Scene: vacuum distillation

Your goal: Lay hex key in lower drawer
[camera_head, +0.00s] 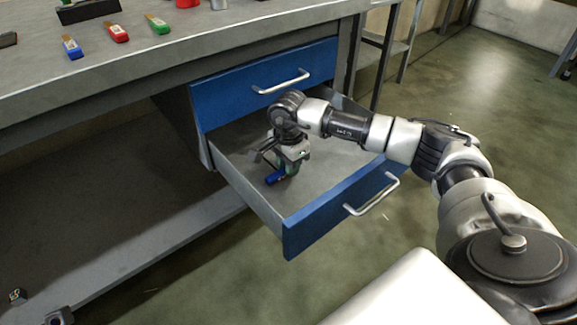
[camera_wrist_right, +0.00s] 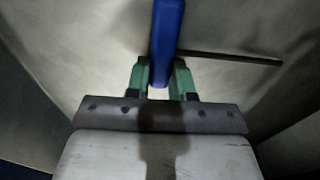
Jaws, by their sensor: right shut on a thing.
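The hex key has a blue handle (camera_head: 276,178) and a thin dark shaft. My right gripper (camera_head: 287,168) reaches down inside the open lower drawer (camera_head: 335,212) and is shut on the handle. In the right wrist view the blue handle (camera_wrist_right: 167,40) stands between the green fingertips (camera_wrist_right: 160,78), and the dark shaft points right over the grey drawer floor. Whether the key touches the floor is not clear. Dark parts at the bottom left corner of the head view may be my left gripper (camera_head: 58,316); its jaws cannot be made out.
The closed upper drawer (camera_head: 240,88) sits just above and behind the right arm. The lower drawer's blue front (camera_head: 320,222) has a pale handle. The bench top (camera_head: 200,50) holds blue, red and green-handled items. The drawer floor around the gripper looks bare.

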